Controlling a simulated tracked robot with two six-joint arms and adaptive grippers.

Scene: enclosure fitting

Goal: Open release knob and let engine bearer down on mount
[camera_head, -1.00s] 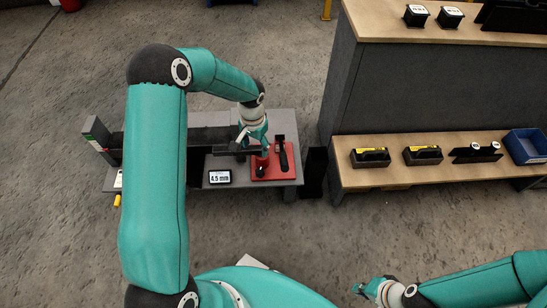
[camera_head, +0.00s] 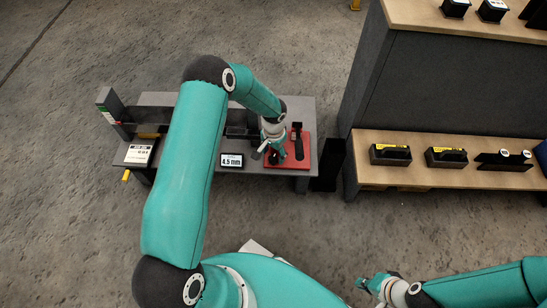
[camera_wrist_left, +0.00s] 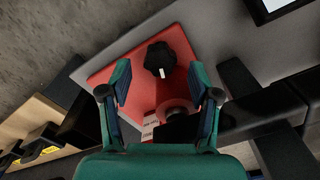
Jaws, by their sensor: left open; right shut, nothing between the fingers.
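The black release knob (camera_wrist_left: 160,58) has a lobed rim and sits on a red plate (camera_wrist_left: 95,75). In the left wrist view it lies between and just beyond the tips of my left gripper (camera_wrist_left: 161,80), which is open and not touching it. In the head view my left gripper (camera_head: 272,151) is over the red plate (camera_head: 304,160) and largely hides the knob. A dark long part (camera_wrist_left: 275,105), perhaps the engine bearer, runs beside the plate; I cannot tell where its mount is. My right gripper (camera_head: 370,284) is shut and empty, away from the bench.
A display (camera_head: 232,160) reading 4.5 mm stands left of the red plate on the grey bench (camera_head: 205,168). A black handle (camera_head: 298,143) stands on the plate. A wooden shelf unit (camera_head: 425,179) with black parts stands to the right. Bare floor lies in front.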

